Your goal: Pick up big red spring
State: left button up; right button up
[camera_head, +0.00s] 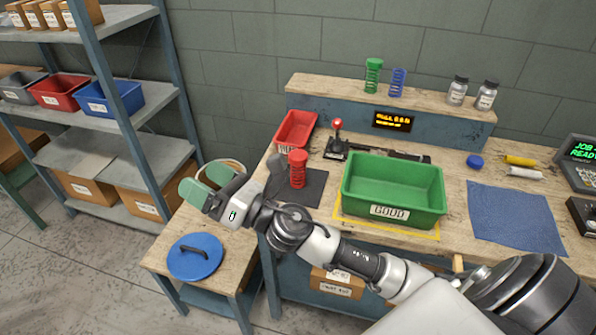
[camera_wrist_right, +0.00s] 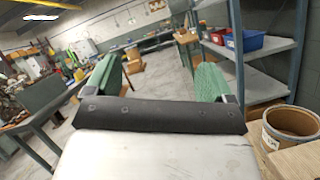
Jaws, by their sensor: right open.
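The big red spring (camera_head: 298,169) stands upright on a dark mat (camera_head: 315,186) on the workbench, left of the green bin. My right gripper (camera_head: 206,182) is open and empty, with green finger pads. It is left of the red spring and apart from it, beyond the bench's left edge and over the low side table. In the right wrist view the open fingers (camera_wrist_right: 153,75) have nothing between them, and the spring does not show. My left gripper is not in view.
A green bin (camera_head: 395,190) marked GOOD and a red bin (camera_head: 292,130) flank the mat. A red-knobbed lever (camera_head: 337,138) stands behind. Green (camera_head: 373,76) and blue (camera_head: 397,82) springs stand on the raised ledge. A blue lid (camera_head: 194,257) lies on the side table; a round tub (camera_wrist_right: 290,134) is nearby.

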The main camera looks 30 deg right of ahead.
jog(key=a+n+g+y, duration=0.3)
jog(key=n+g+y, duration=0.15)
jog(key=n, duration=0.55)
jog(key=n+g+h, duration=1)
jog(key=n+h, duration=0.8)
jog(key=n, duration=0.3)
send_near(298, 154)
jog(key=f, duration=0.1)
jog(key=x, duration=0.2)
jog(key=p+x, duration=0.1)
jog(key=x, duration=0.2)
jog(key=shift+w+a, duration=0.25)
jog(key=x, duration=0.1)
jog(key=p+x, duration=0.1)
jog(key=x, duration=0.2)
jog(key=shift+d+f+p, duration=0.3)
jog(key=shift+d+p, duration=0.05)
jog(key=shift+p, duration=0.05)
jog(key=shift+w+f, duration=0.2)
jog(key=shift+f, duration=0.3)
jog(key=shift+r+t, duration=0.1)
jog(key=shift+t, duration=0.15)
jog(key=c, duration=1.1)
